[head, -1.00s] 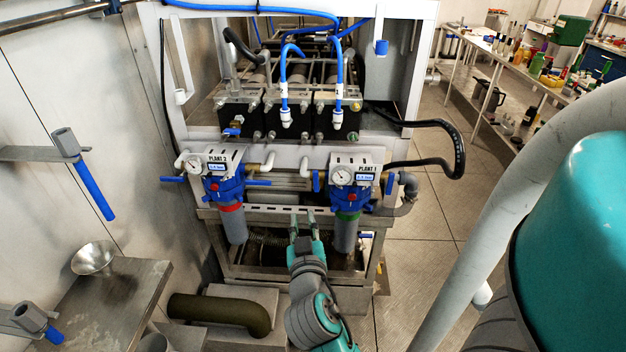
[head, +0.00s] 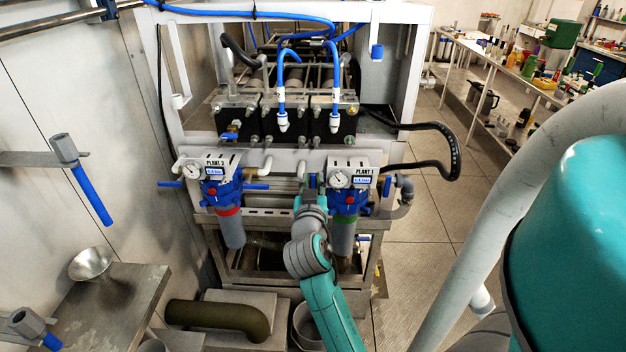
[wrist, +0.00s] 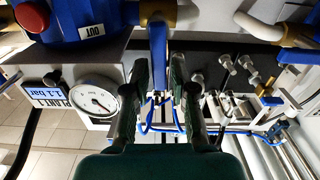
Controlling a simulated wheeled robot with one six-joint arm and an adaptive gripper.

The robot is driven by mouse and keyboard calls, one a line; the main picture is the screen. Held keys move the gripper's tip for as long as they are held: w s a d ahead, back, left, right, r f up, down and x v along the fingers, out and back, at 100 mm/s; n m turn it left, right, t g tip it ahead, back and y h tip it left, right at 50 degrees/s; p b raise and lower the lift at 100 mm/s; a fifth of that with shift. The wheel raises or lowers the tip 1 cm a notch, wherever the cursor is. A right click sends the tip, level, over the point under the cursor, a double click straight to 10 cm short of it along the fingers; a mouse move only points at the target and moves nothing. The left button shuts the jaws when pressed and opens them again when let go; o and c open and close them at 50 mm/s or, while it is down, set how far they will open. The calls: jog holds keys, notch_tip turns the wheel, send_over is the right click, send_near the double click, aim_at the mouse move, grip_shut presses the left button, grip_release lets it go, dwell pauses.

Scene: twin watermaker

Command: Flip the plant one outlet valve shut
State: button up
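The plant one filter unit has a blue head with a clear bowl below (head: 345,236) and a PLANT 1 gauge panel (head: 364,171). In the wrist view its blue head (wrist: 85,22) bears an OUT label (wrist: 90,31), seen upside down. The outlet valve's blue lever handle (wrist: 157,48) runs lengthwise, in line with my fingers. My gripper (wrist: 159,85) is open, with one finger on each side of the handle and small gaps visible. In the head view my gripper (head: 308,190) is left of the unit and largely covers the handle.
The plant two unit (head: 222,190) stands to the left with its blue handles level. Another blue handle (head: 387,186) hangs at plant one's right. A round gauge (wrist: 96,98) and pipework lie close to my fingers. Open floor (head: 430,230) is to the right.

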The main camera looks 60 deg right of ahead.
jog(key=shift+w+d, duration=0.2)
jog(key=shift+d, duration=0.3)
grip_shut()
jog(key=shift+s, duration=0.1)
jog(key=shift+m, duration=0.5)
